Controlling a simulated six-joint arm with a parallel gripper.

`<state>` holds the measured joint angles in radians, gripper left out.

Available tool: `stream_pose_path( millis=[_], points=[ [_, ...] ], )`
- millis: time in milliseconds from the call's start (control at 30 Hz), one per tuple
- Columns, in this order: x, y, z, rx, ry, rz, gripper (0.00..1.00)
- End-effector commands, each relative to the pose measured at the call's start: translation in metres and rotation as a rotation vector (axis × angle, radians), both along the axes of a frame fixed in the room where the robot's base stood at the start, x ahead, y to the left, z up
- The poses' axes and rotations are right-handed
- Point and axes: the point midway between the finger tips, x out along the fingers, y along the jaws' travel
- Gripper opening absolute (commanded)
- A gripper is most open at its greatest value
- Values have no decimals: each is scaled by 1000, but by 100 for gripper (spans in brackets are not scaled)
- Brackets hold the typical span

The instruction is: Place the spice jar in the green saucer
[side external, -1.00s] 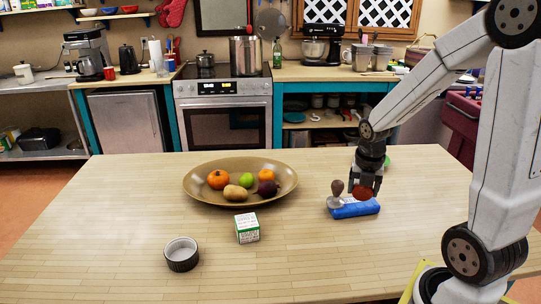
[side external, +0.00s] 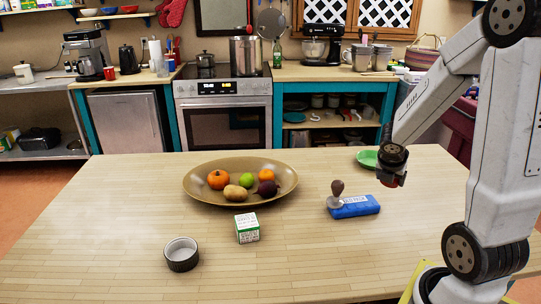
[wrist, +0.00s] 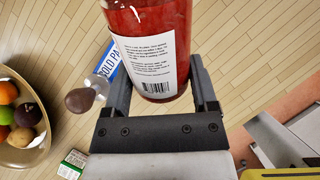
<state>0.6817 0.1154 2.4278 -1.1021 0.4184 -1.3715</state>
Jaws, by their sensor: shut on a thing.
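The spice jar (wrist: 150,45) is red with a white printed label and a barcode. My gripper (side external: 392,180) is shut on it, with one finger on each side in the wrist view. In the side view only a little red of the jar (side external: 391,184) shows between the fingers, and the rest is hidden. My gripper holds it above the right part of the table. The green saucer (side external: 367,158) lies on the table, behind and left of my gripper in the side view. I see nothing on its visible part. It is not in the wrist view.
A blue box (side external: 355,206) and a brown-knobbed tool (side external: 337,194) are left of my gripper. A brown fruit bowl (side external: 205,199), a small green-and-white box (side external: 247,229) and a dark ramekin (side external: 181,256) stand farther left. The table's front middle is clear.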

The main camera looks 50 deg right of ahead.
Motion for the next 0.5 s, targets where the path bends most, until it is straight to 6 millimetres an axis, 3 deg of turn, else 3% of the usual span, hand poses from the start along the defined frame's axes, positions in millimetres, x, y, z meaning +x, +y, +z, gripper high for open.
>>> stream_pose_path(
  millis=[500],
  points=[
    [-4,-49,8,-264,-4,-171,0]
  ],
)
